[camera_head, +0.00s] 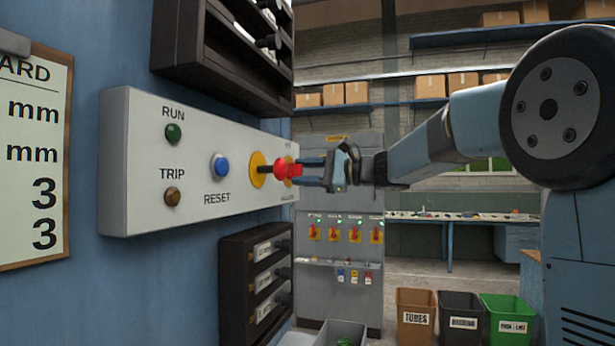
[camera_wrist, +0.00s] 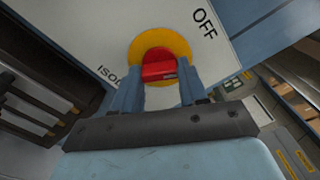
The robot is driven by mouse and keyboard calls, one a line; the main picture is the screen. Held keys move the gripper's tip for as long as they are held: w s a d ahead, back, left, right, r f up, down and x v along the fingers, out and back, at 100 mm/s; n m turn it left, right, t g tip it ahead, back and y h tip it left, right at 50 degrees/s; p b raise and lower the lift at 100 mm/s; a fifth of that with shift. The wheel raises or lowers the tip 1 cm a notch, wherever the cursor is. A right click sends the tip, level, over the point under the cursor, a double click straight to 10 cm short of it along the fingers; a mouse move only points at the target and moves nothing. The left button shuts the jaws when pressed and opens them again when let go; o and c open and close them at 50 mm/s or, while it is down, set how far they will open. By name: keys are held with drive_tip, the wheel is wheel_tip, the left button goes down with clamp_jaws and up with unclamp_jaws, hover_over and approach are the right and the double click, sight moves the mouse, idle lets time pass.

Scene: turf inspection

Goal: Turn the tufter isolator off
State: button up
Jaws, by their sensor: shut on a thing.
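The tufter isolator has a red handle (camera_wrist: 158,70) on a round yellow plate (camera_wrist: 160,46), on the grey control panel (camera_head: 135,205). In the wrist view, "OFF" is printed to the upper right of the plate, and part of a label starting "ISO" shows at lower left. My gripper (camera_wrist: 160,86) is shut on the red handle, one finger on each side. In the head view, my gripper (camera_head: 302,171) reaches the panel's right end from the right. There the isolator is mostly hidden behind a red mushroom button (camera_head: 280,170) and my fingers. I cannot tell the handle's exact angle.
The panel also has a green RUN lamp (camera_head: 173,134), an amber TRIP lamp (camera_head: 172,196) and a blue RESET button (camera_head: 220,165). Dark racks stand above (camera_head: 180,45) and below (camera_head: 238,290) the panel. A grey cabinet (camera_head: 340,270) with several red switches stands behind.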

drive_tip(key=n, duration=0.5)
drive_tip(key=shift+s+a+f+n, duration=0.1)
drive_tip(key=shift+a+f+n, duration=0.1)
drive_tip(key=shift+n, duration=0.2)
idle(0.4)
drive_tip(key=o, duration=1.1)
drive_tip(key=shift+r, duration=0.1)
drive_tip(key=shift+c, duration=0.2)
drive_tip(key=shift+d, duration=0.1)
drive_tip(key=v, duration=1.3)
drive_tip(key=shift+d, duration=0.4)
